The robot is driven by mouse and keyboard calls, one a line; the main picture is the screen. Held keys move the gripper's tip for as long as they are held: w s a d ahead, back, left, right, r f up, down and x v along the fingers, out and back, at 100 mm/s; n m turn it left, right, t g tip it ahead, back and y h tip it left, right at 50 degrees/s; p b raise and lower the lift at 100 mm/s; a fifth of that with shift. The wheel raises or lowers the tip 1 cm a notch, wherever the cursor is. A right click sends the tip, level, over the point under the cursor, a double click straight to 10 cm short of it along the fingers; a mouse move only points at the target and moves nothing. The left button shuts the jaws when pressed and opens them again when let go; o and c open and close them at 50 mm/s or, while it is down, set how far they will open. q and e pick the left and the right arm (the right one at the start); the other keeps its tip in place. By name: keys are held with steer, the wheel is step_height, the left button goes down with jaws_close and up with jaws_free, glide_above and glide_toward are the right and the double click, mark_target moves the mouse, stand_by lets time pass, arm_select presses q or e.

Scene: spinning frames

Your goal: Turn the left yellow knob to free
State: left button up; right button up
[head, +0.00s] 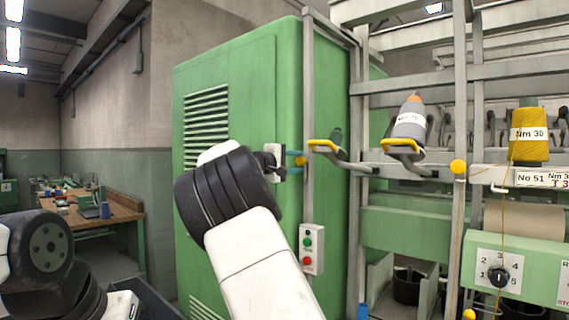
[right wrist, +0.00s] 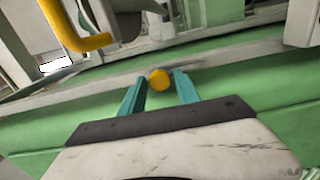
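The left yellow knob (head: 300,161) is small and round and shows at the edge of the green cabinet. My right gripper (head: 292,160) is beside it, with its blue-green fingers pointing right towards the knob. In the right wrist view the knob (right wrist: 159,79) lies between the two fingertips of the right gripper (right wrist: 160,82). The fingers stand apart, with a visible gap on each side of the knob. I cannot tell whether the tips reach past it. Another yellow knob (head: 458,166) is on the rail further right. Part of my left arm shows at lower left; its gripper is out of view.
Yellow-rimmed holders (head: 326,146) stick out right of my right gripper; one carries a grey bobbin (head: 409,125). A yellow bobbin (head: 529,135) stands at far right. The green cabinet (head: 240,70) is close behind my right arm. A wooden bench (head: 118,209) is at far left.

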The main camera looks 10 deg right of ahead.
steer(key=v, duration=0.7)
steer(key=shift+s+a, duration=0.25)
steer(key=shift+a, duration=0.05)
steer(key=s+d+f+m+g+y, duration=0.2)
steer(key=s+d+f+g+y, duration=0.2)
steer(key=d+f, duration=0.85)
steer(key=s+f+m+g+y, duration=0.2)
steer(key=s+f+y, duration=0.2)
steer(key=s+f, duration=0.4)
steer(key=s+a+f+m+y, duration=0.1)
steer(key=s+a, duration=0.3)
steer(key=s, duration=0.5)
steer(key=s+a+f+m+y, duration=0.1)
steer(key=s+a+y, duration=0.3)
steer(key=s, duration=0.5)
steer(key=s+a+f+t+y, duration=0.1)
steer(key=s+a+f+y, duration=0.2)
steer(key=s+a, duration=0.3)
steer(key=s, duration=0.3)
steer(key=shift+f+m, duration=0.2)
steer(key=shift+m, duration=0.2)
